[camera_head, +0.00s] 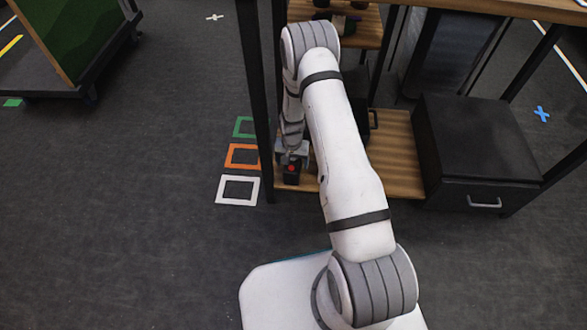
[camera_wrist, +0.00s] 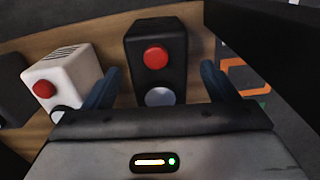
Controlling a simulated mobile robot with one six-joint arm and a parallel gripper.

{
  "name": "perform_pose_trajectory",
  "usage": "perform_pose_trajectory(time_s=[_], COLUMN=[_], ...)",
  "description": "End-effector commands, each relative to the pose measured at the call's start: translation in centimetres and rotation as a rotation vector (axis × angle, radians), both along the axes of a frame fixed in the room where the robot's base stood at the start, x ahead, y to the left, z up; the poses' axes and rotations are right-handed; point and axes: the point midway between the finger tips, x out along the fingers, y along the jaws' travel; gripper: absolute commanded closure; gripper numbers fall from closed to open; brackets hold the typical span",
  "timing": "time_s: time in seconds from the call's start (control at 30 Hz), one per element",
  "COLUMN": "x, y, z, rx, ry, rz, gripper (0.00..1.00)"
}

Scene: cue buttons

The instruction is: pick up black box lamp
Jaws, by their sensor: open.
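The black box lamp (camera_wrist: 172,35), a black box with a red button and a pale grey round lens, stands on a wooden shelf in the wrist view. In the head view it is small (camera_head: 291,178), at the shelf's left end. My gripper (camera_wrist: 160,80) is open, with one dark blue finger on each side of the box's near part. I cannot tell whether either finger touches it. My gripper also shows in the head view (camera_head: 291,153), just behind the box. The box's lower part is hidden by the gripper body.
A white box with a red button (camera_wrist: 68,72) stands just left of the black box, close to the left finger. A dark object (camera_wrist: 12,95) is at the left edge. A black shelf post (camera_head: 254,80) stands close left of my gripper. A black drawer cabinet (camera_head: 475,140) is right.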

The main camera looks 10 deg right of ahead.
Motion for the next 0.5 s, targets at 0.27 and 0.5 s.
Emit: perform_pose_trajectory(time_s=[0.27,0.5], x=[0.5,0.5], y=[-0.5,-0.5], z=[-4.3,-4.3], rx=[0.0,-0.001], ry=[0.002,0.001], rz=[-0.006,-0.008], gripper=[0.2,0.2])
